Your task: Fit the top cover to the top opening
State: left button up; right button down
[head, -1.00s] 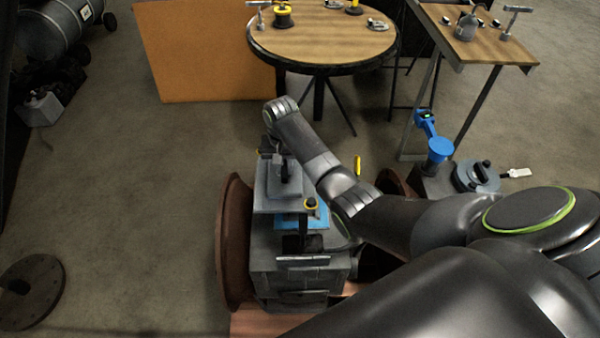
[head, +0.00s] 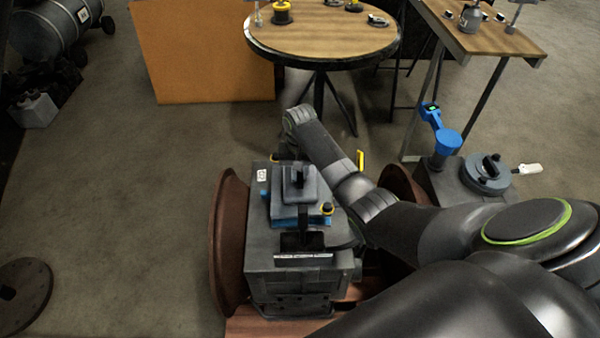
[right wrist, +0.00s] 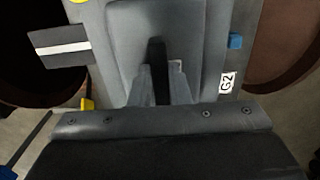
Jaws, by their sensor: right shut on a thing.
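The top cover (head: 309,190) is a grey stepped plate with a dark upright handle. My right gripper (right wrist: 160,92) is shut on this handle, and the cover also fills the upper middle of the right wrist view (right wrist: 125,45). In the head view the cover is over the blue surround (head: 284,215) on top of the grey engine block (head: 262,240). The cover hides the top opening. I cannot tell whether it touches the blue surround or hangs just above it. My left gripper is not in view.
Rusty wheels flank the block, the left one (head: 228,240) in plain sight. A grey box with a round lid (head: 487,174) and a blue tool (head: 446,142) stands at right. A round table (head: 330,30) is behind.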

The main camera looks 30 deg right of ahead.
jog(key=shift+f, duration=0.6)
jog(key=shift+s+a+p, duration=0.1)
jog(key=shift+s+p, duration=0.1)
jog(key=shift+p, duration=0.45)
jog(key=shift+p, duration=0.4)
jog(key=shift+f+b, duration=0.4)
jog(key=shift+f, duration=0.45)
dwell(0.7)
dwell(0.4)
